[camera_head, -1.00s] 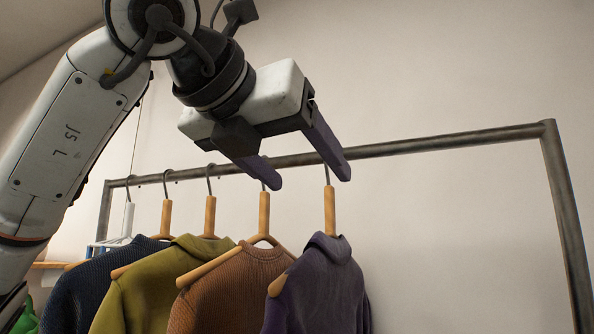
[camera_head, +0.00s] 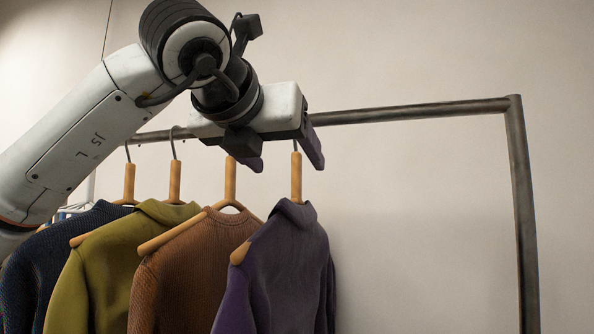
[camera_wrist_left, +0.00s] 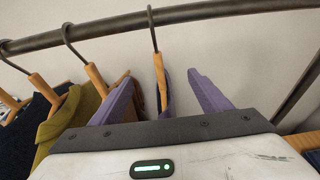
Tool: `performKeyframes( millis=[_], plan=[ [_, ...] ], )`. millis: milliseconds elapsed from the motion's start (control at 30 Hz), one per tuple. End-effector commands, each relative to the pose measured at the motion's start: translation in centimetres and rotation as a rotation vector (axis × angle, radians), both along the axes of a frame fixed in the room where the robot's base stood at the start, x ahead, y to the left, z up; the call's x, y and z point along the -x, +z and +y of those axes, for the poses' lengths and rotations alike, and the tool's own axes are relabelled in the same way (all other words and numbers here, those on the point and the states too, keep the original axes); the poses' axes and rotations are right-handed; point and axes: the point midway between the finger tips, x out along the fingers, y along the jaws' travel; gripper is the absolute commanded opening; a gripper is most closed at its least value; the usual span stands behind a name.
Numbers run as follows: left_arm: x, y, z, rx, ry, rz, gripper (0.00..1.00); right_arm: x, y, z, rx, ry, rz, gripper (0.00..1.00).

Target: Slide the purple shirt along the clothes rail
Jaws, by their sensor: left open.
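The purple shirt (camera_head: 290,260) hangs on a wooden hanger (camera_head: 296,178) at the right end of the row on the dark metal clothes rail (camera_head: 420,110). My left gripper (camera_head: 288,165) is open at the rail, its two purple fingers pointing down near the hanger's neck. In the left wrist view the open fingers (camera_wrist_left: 160,78) stand on either side of this hanger's wooden neck (camera_wrist_left: 160,68), with gaps showing. Only a strip of purple cloth shows there. My right gripper is out of view.
A brown sweater (camera_head: 190,265) hangs close on the left of the purple shirt, then an olive one (camera_head: 105,275) and a dark blue one (camera_head: 40,255). The rail is bare on the right up to its upright post (camera_head: 522,200).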

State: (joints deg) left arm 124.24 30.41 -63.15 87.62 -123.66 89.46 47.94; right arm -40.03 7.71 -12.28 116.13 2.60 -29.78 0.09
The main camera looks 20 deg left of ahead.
Motion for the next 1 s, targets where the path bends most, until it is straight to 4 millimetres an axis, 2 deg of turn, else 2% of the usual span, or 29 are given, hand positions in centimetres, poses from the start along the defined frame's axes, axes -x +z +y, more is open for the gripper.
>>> performKeyframes(
  millis=[500,700,1000],
  plan=[
    [-5.8,-1.4,-0.3,0.0,-0.001,0.003,0.7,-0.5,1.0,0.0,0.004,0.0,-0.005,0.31],
    [-6.8,-1.7,-0.3,0.0,0.0,0.001,0.7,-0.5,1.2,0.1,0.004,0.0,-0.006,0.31],
    [-7.1,-1.8,-0.3,0.0,0.0,0.001,0.7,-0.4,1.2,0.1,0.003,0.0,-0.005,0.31]
  ],
)
